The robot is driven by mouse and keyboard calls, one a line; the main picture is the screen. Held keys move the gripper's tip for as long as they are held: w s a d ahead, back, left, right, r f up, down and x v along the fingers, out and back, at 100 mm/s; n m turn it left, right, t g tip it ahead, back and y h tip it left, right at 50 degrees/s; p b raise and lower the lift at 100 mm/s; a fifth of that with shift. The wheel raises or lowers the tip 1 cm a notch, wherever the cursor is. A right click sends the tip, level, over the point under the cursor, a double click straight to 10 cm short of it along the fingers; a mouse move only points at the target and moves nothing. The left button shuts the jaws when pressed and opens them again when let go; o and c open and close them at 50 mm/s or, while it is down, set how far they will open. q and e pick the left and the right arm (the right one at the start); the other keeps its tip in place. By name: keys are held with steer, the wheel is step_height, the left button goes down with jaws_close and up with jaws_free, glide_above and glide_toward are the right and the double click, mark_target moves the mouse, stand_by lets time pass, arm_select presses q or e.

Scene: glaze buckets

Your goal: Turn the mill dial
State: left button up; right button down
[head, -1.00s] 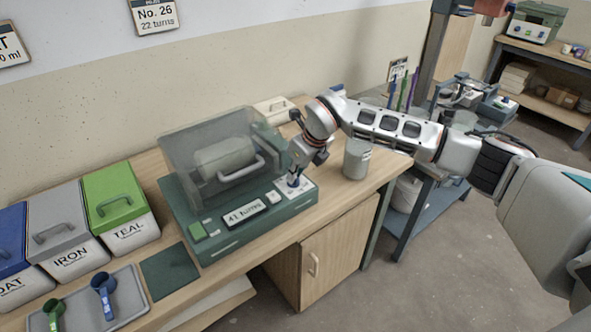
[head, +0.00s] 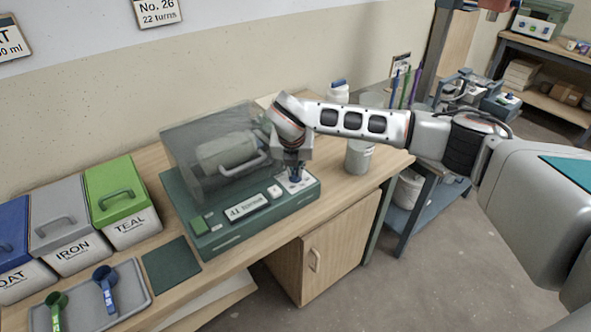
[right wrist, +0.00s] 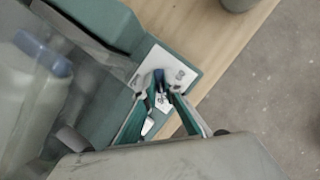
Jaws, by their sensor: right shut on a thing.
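The mill (head: 240,222) is a green machine on the wooden bench, with a clear cover over a pale drum (head: 225,150). Its front display (head: 249,206) appears to read 41 turns. A white dial panel (head: 309,181) is at the right end of its top. My right gripper (head: 295,177) points down at this panel and is shut on the dial. In the right wrist view the dial's blue part (right wrist: 158,76) shows between the fingertips (right wrist: 165,92), over the white panel (right wrist: 175,70). The fingers hide most of the dial. My left gripper is out of view.
A grey pot (head: 358,156) stands right of the mill, close under my right arm. Lidded bins (head: 125,205) and a tray (head: 135,290) with scoops are at the left. A wall card (head: 155,12) reads No. 26, 22 turns. The clear cover is close beside my wrist.

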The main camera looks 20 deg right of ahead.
steer(key=shift+m, duration=0.7)
steer(key=shift+h, duration=0.3)
steer(key=c, duration=2.1)
jaws_free()
steer(key=shift+c, duration=0.2)
steer(key=v, duration=1.2)
steer(key=shift+w+a, duration=0.1)
steer(key=shift+w, duration=0.05)
